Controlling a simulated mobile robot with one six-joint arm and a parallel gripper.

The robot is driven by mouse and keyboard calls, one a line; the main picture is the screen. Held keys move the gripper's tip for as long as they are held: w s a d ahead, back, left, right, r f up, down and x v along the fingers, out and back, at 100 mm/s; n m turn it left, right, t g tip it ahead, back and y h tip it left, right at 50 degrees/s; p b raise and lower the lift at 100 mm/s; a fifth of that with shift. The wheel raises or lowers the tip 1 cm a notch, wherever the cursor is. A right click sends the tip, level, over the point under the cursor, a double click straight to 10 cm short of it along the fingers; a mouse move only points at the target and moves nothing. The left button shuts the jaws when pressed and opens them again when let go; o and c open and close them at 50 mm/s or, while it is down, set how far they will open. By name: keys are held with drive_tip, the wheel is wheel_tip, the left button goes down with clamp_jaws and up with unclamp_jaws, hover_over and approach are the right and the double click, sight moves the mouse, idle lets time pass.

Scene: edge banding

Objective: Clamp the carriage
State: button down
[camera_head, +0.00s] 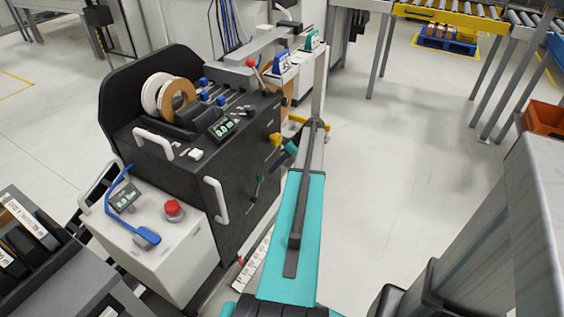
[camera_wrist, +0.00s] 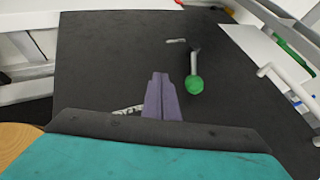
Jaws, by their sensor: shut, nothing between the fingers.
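A lever with a green ball knob (camera_wrist: 194,85) stands out from the machine's dark side panel (camera_wrist: 100,65). The same green knob (camera_head: 259,178) shows in the head view, low on that panel. My gripper (camera_wrist: 161,75) has its purple fingers shut with nothing between them. In the wrist view the fingertips are to the left of the green knob, apart from it. I cannot tell which part is the carriage. In the head view my arm hides part of the area right of the panel, and my fingers cannot be made out there.
A yellow knob (camera_head: 275,140) sits higher on the panel. A white ruler strip (camera_head: 252,263) runs low beside the machine. White handles (camera_head: 216,200) stick out from the machine.

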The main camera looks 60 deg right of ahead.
drive_tip(key=shift+w+a+r, duration=0.1)
drive_tip(key=shift+a+r, duration=0.05)
drive_tip(key=shift+a, duration=0.45)
drive_tip(key=shift+w+a+r, duration=0.15)
drive_tip(key=shift+a+r, duration=0.05)
drive_tip(key=shift+a, duration=0.45)
drive_tip(key=shift+w+a+r, duration=0.1)
drive_tip(key=shift+a+r, duration=0.05)
drive_tip(key=shift+a, duration=0.45)
drive_tip(key=shift+a+r, duration=0.1)
drive_tip(key=shift+a, duration=0.1)
